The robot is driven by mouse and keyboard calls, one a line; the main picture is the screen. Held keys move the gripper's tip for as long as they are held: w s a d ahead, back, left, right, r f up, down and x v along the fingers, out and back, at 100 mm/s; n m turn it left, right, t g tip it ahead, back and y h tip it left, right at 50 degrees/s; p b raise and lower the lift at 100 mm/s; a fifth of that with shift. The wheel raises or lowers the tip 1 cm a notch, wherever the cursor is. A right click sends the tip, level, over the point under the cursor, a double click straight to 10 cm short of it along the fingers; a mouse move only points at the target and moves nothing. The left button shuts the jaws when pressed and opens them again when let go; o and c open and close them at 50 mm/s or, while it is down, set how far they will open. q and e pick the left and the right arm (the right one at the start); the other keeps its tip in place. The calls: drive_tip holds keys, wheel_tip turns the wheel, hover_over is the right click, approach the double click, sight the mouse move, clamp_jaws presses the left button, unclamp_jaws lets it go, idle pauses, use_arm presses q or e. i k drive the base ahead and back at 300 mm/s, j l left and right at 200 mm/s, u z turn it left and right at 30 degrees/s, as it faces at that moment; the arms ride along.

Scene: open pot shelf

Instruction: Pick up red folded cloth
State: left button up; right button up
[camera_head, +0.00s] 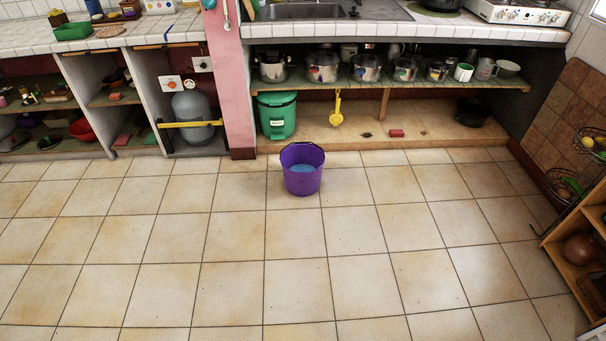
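A small red flat item (397,133), which looks like a folded cloth, lies on the floor of the low open space under the pot shelf, right of centre. Two other small reddish flat items lie in the left shelves: one on the bottom level (123,139), one on the middle level (115,96). They are too small to tell whether they are cloths. Neither of my grippers is in view.
A purple bucket (302,169) stands on the tiled floor in front. A green bin (277,115), a yellow scoop (337,111) and a dark pot (473,112) are in the low space. Pots line the shelf (420,84) above. The foreground floor is clear.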

sight(393, 133)
drive_tip(key=i+l+z, duration=0.6)
drive_tip(key=i, duration=0.3)
drive_tip(key=i+l+z, duration=0.3)
drive_tip(key=i, duration=0.2)
drive_tip(key=i+z, duration=0.3)
drive_tip(key=i, duration=0.2)
